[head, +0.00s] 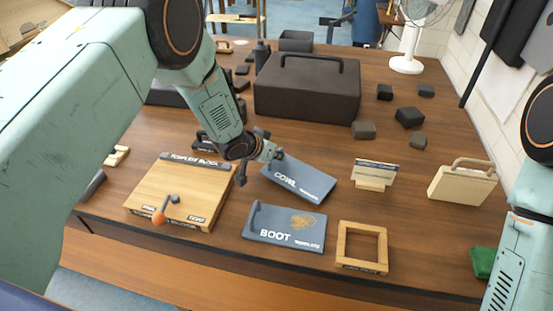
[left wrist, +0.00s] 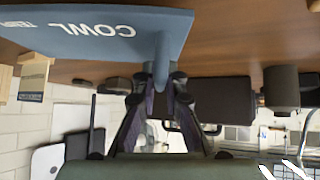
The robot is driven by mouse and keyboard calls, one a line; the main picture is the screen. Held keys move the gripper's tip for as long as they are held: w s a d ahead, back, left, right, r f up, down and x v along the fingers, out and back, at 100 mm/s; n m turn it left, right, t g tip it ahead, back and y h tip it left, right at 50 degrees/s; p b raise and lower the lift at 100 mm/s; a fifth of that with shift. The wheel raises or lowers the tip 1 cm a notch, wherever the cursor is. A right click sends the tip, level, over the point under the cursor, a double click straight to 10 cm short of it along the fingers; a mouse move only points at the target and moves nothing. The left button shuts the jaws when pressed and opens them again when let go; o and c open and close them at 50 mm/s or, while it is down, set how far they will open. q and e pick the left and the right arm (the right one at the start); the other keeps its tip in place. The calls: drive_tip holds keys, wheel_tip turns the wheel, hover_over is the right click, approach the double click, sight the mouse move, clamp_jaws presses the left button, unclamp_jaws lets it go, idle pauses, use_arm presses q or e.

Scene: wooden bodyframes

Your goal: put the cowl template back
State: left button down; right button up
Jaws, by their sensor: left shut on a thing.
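The cowl template (head: 312,184) is a blue-grey board marked COWL, in the middle of the table behind the boot template (head: 270,228). My left gripper (head: 268,152) is shut on the upright handle at its far left end. The left wrist view, upside down, shows the fingers (left wrist: 158,82) around the handle of the cowl template (left wrist: 60,32). The board looks slightly tilted; I cannot tell whether it touches the table. The boot template lies flat in front with its own peg handle. My right gripper is not in view; only its arm shows at the right edge.
A wooden block (head: 160,197) with an orange-knobbed lever lies left. A square wooden frame (head: 344,246), a sign (head: 374,170), a handled wooden case (head: 462,184) and a green item (head: 482,262) are right. A large black case (head: 308,95) and several dark blocks stand behind.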

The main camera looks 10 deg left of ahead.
use_arm(q)
drive_tip(key=shift+w+d+f, duration=0.1)
drive_tip(key=shift+d+f, duration=0.05)
drive_tip(key=shift+f, duration=0.5)
drive_tip(key=shift+a+f, duration=0.1)
drive_tip(key=shift+a, duration=0.35)
drive_tip(key=c, duration=1.9)
unclamp_jaws()
drive_tip(key=shift+s+f, duration=0.1)
drive_tip(key=shift+s, duration=0.1)
drive_tip(key=o, duration=0.5)
drive_tip(key=shift+d, duration=0.35)
drive_tip(key=shift+a, duration=0.1)
drive_tip(key=shift+a, duration=0.1)
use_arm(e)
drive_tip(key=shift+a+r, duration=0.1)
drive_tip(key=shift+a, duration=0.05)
